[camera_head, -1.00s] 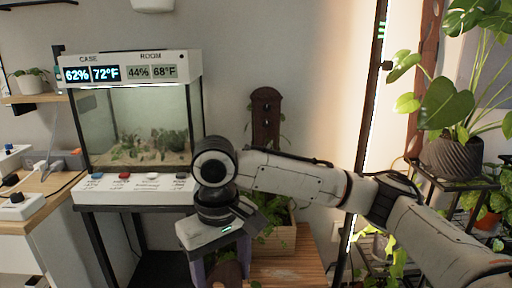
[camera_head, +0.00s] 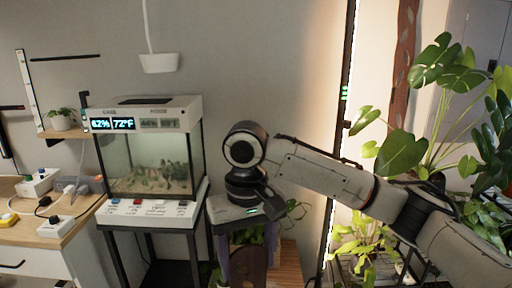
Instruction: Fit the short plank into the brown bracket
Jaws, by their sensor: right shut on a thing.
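My right gripper (camera_head: 247,258) hangs fingers down in the lower middle, in front of the tank stand. It is shut on a dark brown piece (camera_head: 248,270) with a rounded top, partly cut off by the lower edge; I cannot tell if this is the short plank. A long dark bracket arm (camera_head: 65,57) sticks out from a pale wall rail at upper left. A second dark bracket arm (camera_head: 12,107) shows lower at the left edge. I cannot tell which is the brown bracket. My left gripper is not in view.
A glass tank (camera_head: 150,165) stands left of my right gripper. A shelf (camera_head: 58,134) holds a small potted plant. A desk (camera_head: 45,235) with several switch boxes is at left. Large leafy plants (camera_head: 405,150) crowd the right. A slatted wooden surface (camera_head: 290,262) lies below my arm.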

